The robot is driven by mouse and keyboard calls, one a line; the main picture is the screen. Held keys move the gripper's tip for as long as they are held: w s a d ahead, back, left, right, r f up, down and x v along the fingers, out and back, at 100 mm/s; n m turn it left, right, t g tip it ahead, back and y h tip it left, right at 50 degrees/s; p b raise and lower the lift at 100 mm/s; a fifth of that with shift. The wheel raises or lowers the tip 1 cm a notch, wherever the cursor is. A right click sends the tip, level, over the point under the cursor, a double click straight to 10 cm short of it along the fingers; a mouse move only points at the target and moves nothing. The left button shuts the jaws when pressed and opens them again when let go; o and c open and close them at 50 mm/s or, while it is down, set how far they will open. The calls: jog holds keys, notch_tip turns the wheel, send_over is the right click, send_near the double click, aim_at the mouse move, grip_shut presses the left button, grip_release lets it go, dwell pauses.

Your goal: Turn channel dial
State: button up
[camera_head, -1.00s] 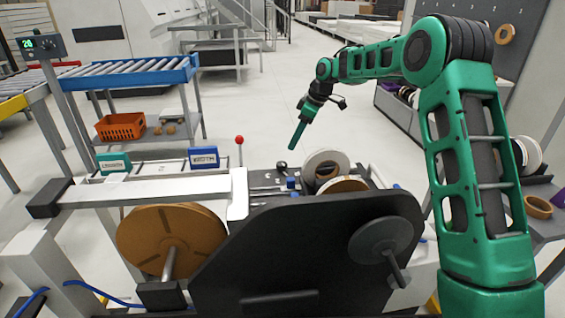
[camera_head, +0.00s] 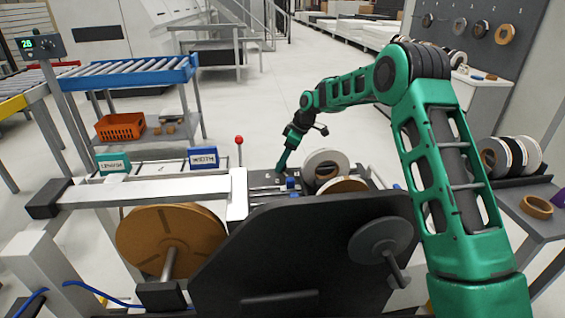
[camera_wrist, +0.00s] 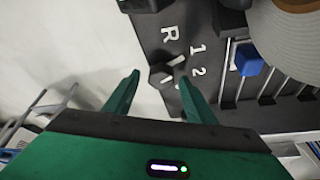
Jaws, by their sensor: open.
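The channel dial (camera_wrist: 165,75) shows in the wrist view as a dark knob with a light pointer line on a dark panel (camera_wrist: 150,35). The marks R, 1 and 2 stand around it. My gripper (camera_wrist: 158,78) is open, with one green finger on each side of the dial; I cannot tell whether either finger touches it. In the head view my gripper (camera_head: 280,168) reaches down to the dark panel beside the tape rolls, and the dial itself is too small to make out there.
A blue knob (camera_wrist: 248,59) and a large tape roll (camera_wrist: 290,35) stand close to the right of the dial. In the head view a red-knobbed lever (camera_head: 239,140) rises left of my gripper.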

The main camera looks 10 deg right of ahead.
jog(key=shift+c, duration=0.5)
jog(key=c, duration=0.9)
jog(key=shift+m, duration=0.4)
jog(key=m, duration=0.2)
jog(key=m+t, duration=0.1)
jog(key=shift+r+m+t+h, duration=0.1)
jog(key=shift+m+t+h, duration=0.2)
jog(key=shift+m+h, duration=0.1)
jog(key=m, duration=0.2)
jog(key=m+t+h, duration=0.1)
jog(key=m, duration=0.1)
jog(key=shift+s+a, duration=0.15)
jog(key=shift+a, duration=0.05)
jog(key=m+h, duration=0.2)
jog(key=m, duration=0.3)
jog(key=shift+a, duration=0.15)
jog(key=shift+a+m+h, duration=0.1)
jog(key=shift+m+h, duration=0.9)
jog(key=shift+m, duration=1.2)
